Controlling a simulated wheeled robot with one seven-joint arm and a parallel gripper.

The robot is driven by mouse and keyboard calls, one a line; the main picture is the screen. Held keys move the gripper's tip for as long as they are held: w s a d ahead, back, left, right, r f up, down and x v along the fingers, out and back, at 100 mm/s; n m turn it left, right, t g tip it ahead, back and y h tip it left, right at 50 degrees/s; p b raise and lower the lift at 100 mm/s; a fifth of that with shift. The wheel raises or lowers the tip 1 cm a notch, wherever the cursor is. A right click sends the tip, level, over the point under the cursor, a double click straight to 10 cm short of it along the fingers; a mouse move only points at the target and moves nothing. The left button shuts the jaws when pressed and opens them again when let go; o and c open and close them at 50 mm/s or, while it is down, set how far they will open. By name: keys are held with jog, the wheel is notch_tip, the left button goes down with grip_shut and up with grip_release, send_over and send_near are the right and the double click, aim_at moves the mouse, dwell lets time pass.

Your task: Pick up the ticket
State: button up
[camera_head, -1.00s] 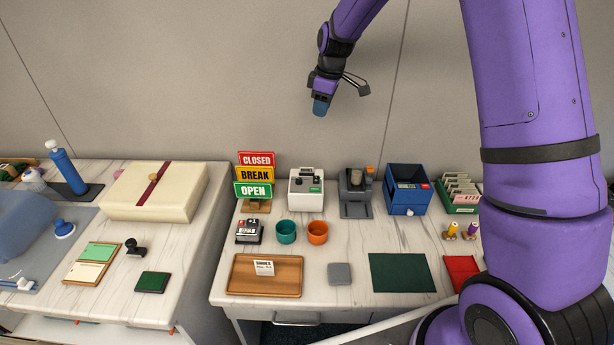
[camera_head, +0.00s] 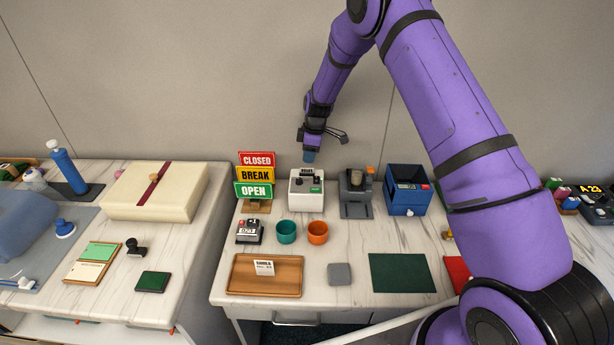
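My gripper (camera_head: 309,157) points down in front of the wall and shows just above the white machine in the picture. Its blue tips look close together, but I cannot tell whether they are open or shut. Nothing is seen hanging from it.
The CLOSED, BREAK and OPEN signs (camera_head: 255,175) stand left of the machine. A grey device (camera_head: 356,194) and a blue box (camera_head: 407,190) stand right of it. A teal cup (camera_head: 286,231) and an orange cup (camera_head: 318,232) stand in front.

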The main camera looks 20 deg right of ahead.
jog(key=shift+w+a+f, duration=0.1)
jog(key=shift+w+f, duration=0.05)
jog(key=shift+f, duration=1.25)
jog(key=shift+w+a+f, duration=0.1)
jog(key=shift+f, duration=1.25)
grip_shut()
